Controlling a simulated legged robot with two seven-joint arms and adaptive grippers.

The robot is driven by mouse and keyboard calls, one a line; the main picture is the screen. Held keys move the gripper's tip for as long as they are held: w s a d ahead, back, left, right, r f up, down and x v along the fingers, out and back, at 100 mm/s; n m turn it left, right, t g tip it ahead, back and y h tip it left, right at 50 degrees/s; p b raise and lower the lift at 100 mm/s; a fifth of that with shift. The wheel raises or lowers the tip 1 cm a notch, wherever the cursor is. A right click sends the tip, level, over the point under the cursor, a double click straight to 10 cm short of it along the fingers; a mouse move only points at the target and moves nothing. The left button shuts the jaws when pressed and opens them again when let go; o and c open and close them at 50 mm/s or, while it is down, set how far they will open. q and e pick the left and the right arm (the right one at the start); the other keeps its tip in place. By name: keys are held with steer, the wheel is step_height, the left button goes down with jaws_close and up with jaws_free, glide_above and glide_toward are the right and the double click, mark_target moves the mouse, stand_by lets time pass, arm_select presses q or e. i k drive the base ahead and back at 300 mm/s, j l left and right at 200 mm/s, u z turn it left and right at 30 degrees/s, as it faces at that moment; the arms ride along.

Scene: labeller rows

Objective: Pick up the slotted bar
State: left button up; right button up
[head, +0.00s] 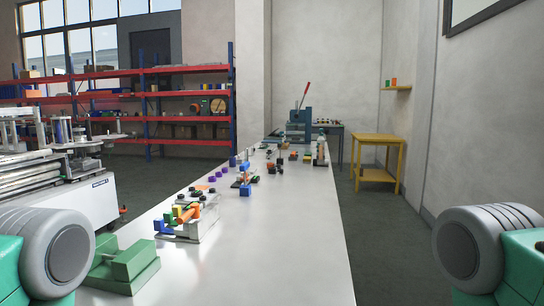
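I cannot pick out a slotted bar for certain; the parts on the long white bench (255,255) are small. Nearest, at the bench's left edge, is a green block-shaped device (125,264), partly hidden by my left arm. Just beyond it stands a light metal fixture (202,226) with blue, yellow and orange parts on it. Neither gripper shows. Only rounded grey and green parts of my arms are in the lower left and lower right corners.
Further along the bench are small purple pieces (218,175), a blue part (245,190) and several small items. A blue press with a red lever (299,120) stands past the far end. A yellow table (378,148) is at right. The bench's near right half is bare.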

mark_target(270, 155)
steer(key=i+l, duration=0.15)
steer(key=l, duration=0.4)
steer(key=i+l+u, duration=0.1)
steer(key=l, duration=0.45)
steer(key=i+l, duration=0.1)
steer(key=l, duration=0.45)
steer(key=i+l+u, duration=0.1)
steer(key=l, duration=0.5)
steer(key=i+l+u, duration=0.1)
steer(key=l, duration=0.45)
steer(key=i+l+u, duration=0.15)
steer(key=i+l, duration=0.55)
steer(key=i+l+u, duration=0.2)
steer(key=i+l, duration=0.55)
steer(key=l, duration=0.1)
